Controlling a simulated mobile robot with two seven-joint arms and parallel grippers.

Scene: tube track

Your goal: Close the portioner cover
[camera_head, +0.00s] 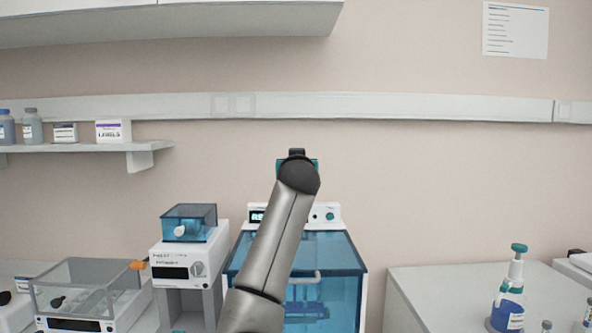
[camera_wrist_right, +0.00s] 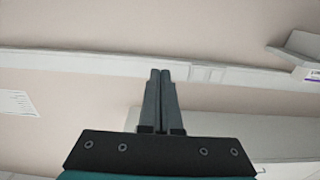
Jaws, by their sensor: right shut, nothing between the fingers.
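A large white machine (camera_head: 334,214) with a blue see-through cover (camera_head: 340,262) stands at the centre, partly hidden behind my right arm. A pale bar and a blue rack show through the cover. A smaller white device (camera_head: 190,262) with a blue see-through lid (camera_head: 203,219) stands to its left. No readable label tells which one is the portioner. My right gripper (camera_head: 297,152) is raised in front of the wall, above the large machine and apart from it. Its fingers (camera_wrist_right: 160,72) are shut together and empty in the right wrist view. My left gripper is out of view.
A clear-lidded device (camera_head: 85,285) with an orange knob stands at far left. A blue bottle with a teal cap (camera_head: 511,285) stands on the right bench (camera_head: 440,285). A wall rail (camera_head: 400,107) runs behind my gripper, and a cabinet (camera_head: 200,25) hangs above.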

